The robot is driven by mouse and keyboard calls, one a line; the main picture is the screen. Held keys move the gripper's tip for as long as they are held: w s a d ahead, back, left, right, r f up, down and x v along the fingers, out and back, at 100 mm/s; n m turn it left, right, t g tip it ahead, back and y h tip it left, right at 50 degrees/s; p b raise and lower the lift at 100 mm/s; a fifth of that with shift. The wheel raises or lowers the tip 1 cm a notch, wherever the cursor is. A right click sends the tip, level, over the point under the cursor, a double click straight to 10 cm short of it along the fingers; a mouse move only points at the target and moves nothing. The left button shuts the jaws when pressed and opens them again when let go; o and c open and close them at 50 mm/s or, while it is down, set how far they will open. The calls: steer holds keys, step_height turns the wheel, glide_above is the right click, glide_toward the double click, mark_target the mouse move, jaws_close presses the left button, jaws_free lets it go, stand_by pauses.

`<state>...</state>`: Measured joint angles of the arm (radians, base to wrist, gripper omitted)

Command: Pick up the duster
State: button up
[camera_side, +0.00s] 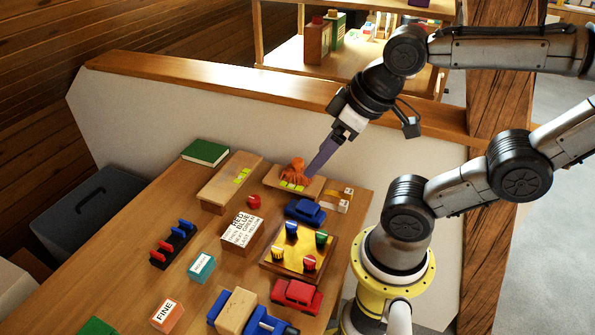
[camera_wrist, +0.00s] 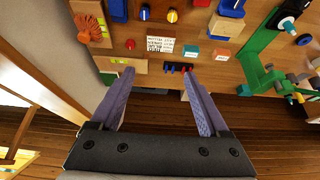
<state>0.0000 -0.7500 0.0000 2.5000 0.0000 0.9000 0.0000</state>
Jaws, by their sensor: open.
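An orange, ridged, tufted thing (camera_side: 295,171), perhaps the duster, sits on a wooden block (camera_side: 314,187) with yellow-green squares at the far end of the table. I cannot be sure what it is. It also shows at the upper left of the wrist view (camera_wrist: 88,28), outside my left finger. My gripper (camera_side: 311,172) has purple fingers pointing down and left, close to the right of the orange thing. Whether they touch is unclear in the side view. In the wrist view my gripper (camera_wrist: 157,73) is open, with nothing held between the fingers.
A second wooden block (camera_side: 226,184) and a green book (camera_side: 205,152) lie to the left. A red ball (camera_side: 254,201), lettered block (camera_side: 242,231), blue car (camera_side: 305,212) and yellow-topped board (camera_side: 300,249) are nearer. A wooden ledge (camera_side: 230,84) runs behind the table.

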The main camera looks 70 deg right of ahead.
steer(key=w+d+r+n, duration=0.1)
steer(key=w+r+n, duration=0.3)
steer(key=n, duration=0.6)
steer(key=n+g, duration=0.5)
steer(key=g, duration=0.1)
glide_above(298, 160)
step_height(298, 160, down, 14)
steer(key=f, duration=0.1)
step_height(298, 160, down, 13)
steer(key=shift+r, duration=0.15)
jaws_close()
